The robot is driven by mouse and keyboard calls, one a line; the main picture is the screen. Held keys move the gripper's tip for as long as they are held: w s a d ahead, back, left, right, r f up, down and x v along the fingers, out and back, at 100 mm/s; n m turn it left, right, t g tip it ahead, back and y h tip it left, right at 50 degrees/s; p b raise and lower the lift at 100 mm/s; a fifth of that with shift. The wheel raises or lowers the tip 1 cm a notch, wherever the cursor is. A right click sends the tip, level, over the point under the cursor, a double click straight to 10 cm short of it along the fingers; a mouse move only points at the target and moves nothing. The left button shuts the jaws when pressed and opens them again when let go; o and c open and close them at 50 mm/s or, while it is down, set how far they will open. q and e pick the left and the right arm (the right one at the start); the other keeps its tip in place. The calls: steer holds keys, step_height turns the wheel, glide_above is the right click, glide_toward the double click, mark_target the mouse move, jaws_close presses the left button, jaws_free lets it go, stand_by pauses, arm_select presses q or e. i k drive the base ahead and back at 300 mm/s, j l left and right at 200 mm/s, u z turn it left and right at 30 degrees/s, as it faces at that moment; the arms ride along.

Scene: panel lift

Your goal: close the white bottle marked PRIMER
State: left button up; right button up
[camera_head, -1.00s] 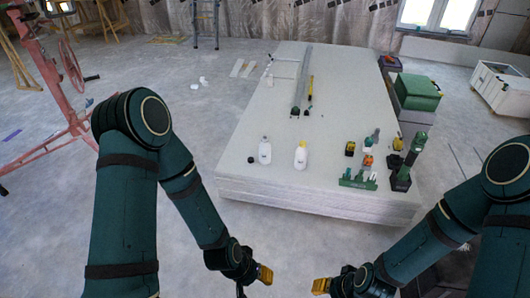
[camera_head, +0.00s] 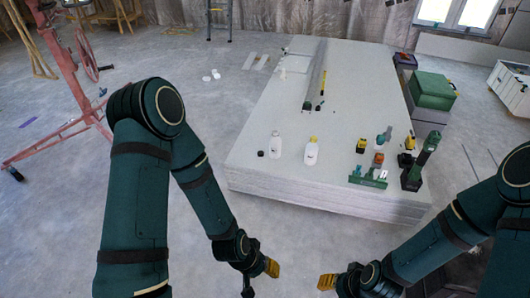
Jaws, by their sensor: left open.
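Two white bottles stand upright on the near part of a stack of pale panels. The left white bottle (camera_head: 275,148) shows no coloured cap on its neck, and a small black cap (camera_head: 261,153) lies beside it on its left. The right white bottle (camera_head: 311,152) has a yellow top. The markings are too small to read, so I cannot tell which says PRIMER. My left gripper (camera_head: 270,268) is open and empty, low in front of the stack and apart from the bottles. My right gripper (camera_head: 327,282) is to its right, also away from the bottles; its jaw opening is unclear.
The panel stack (camera_head: 300,192) has clear space in the middle. Tools and a green holder (camera_head: 368,181) stand at its near right, and long rails (camera_head: 315,75) lie farther back. A green case (camera_head: 432,90) is beyond the right edge. A red frame (camera_head: 75,70) stands at left.

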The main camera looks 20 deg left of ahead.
mark_target(275, 141)
steer(key=i+j+u, duration=0.1)
steer(key=i+j, duration=0.35)
steer(key=i+j+u, duration=0.1)
steer(key=i+j, duration=0.75)
steer(key=i, duration=0.15)
steer(key=i+j+u, duration=0.15)
steer(key=i+j, duration=0.3)
steer(key=i+j+u, duration=0.1)
steer(key=i+j, duration=0.2)
steer(key=i, duration=0.25)
